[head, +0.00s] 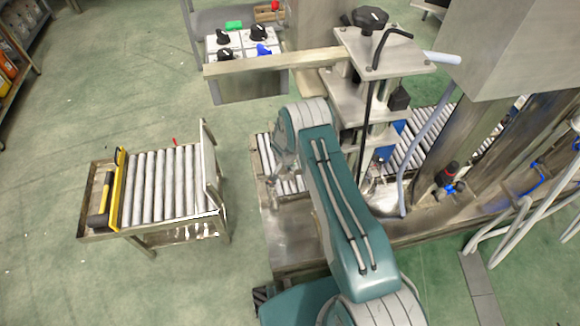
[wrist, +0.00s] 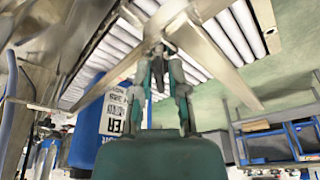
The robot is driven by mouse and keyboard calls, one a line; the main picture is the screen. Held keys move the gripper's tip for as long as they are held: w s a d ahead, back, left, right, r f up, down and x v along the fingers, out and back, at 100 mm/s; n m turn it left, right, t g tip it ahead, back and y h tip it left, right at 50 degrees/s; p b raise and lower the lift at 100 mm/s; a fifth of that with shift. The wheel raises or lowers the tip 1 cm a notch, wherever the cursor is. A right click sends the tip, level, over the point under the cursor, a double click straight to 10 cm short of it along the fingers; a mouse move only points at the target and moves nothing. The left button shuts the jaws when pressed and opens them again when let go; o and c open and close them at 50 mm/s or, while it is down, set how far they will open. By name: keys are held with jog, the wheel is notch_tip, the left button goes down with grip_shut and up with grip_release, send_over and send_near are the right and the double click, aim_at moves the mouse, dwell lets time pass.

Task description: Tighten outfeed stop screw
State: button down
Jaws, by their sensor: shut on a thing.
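In the wrist view my gripper (wrist: 159,78) points at a metal bracket (wrist: 165,22) that spans a row of rollers. Its two fingers are closed around a small dark piece (wrist: 157,66) at the bracket, which looks like the stop screw. The screw's thread and how far it is turned in cannot be seen. In the head view my arm reaches down to the conveyor's left end (head: 262,165), and my arm hides the gripper and the screw.
A roller cart (head: 165,185) with a yellow bar (head: 118,188) stands apart at left. The machine frame (head: 375,50) with a black knob (head: 370,18) rises behind my arm. A blue container (wrist: 118,115) is close beside my gripper.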

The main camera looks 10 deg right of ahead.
jog(key=m, duration=0.4)
jog(key=shift+g+h, duration=0.3)
jog(key=shift+g, duration=0.1)
jog(key=shift+m, duration=0.4)
jog(key=m+g, duration=0.1)
jog(key=m, duration=0.3)
jog(key=c, duration=0.8)
grip_release()
jog(key=shift+a, duration=0.1)
jog(key=shift+o, duration=0.2)
